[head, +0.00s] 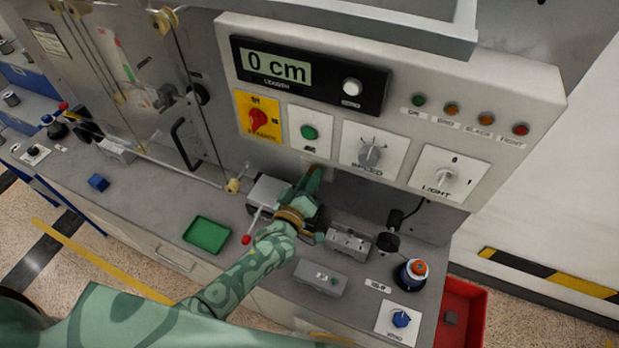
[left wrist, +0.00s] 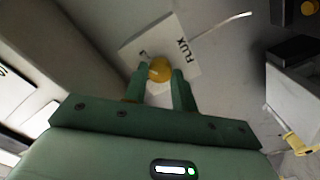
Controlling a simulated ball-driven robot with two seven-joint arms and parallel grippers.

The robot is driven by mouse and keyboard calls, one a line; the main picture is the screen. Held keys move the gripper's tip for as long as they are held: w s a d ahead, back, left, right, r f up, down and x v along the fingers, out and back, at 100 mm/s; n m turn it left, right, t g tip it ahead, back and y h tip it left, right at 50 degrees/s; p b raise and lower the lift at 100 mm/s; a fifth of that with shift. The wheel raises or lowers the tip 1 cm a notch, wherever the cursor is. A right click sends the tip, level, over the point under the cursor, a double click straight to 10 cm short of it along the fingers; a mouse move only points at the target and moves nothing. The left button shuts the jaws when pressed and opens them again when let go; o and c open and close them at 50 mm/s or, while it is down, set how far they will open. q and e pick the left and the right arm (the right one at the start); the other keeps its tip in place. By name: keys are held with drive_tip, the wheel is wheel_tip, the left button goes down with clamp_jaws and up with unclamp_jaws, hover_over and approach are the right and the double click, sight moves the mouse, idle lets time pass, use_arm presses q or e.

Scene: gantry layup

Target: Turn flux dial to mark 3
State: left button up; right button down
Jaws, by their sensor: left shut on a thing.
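The flux dial shows in the left wrist view as a round yellow knob (left wrist: 160,69) on a white plate marked FLUX (left wrist: 184,50). My left gripper (left wrist: 161,80) is shut on the knob, with one green finger on each side of it. In the head view my left gripper (head: 312,178) reaches to the wall below the control panel and largely hides the dial. The knob's pointer and most of its scale marks are covered or too small to read. My right gripper is not in view.
The control panel (head: 400,115) with a display reading 0 cm (head: 276,67) hangs just above my left gripper. A green tray (head: 207,235), a red-tipped lever (head: 247,239), grey boxes (head: 320,277) and an orange-topped knob (head: 416,268) stand on the bench around my arm.

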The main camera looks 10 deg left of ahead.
use_arm(q)
drive_tip(key=shift+s+f+m, duration=0.1)
drive_tip(key=shift+f+m, duration=0.05)
drive_tip(key=shift+m, duration=1.05)
drive_tip(key=o, duration=1)
drive_tip(key=s+a, duration=0.3)
drive_tip(key=s, duration=1.3)
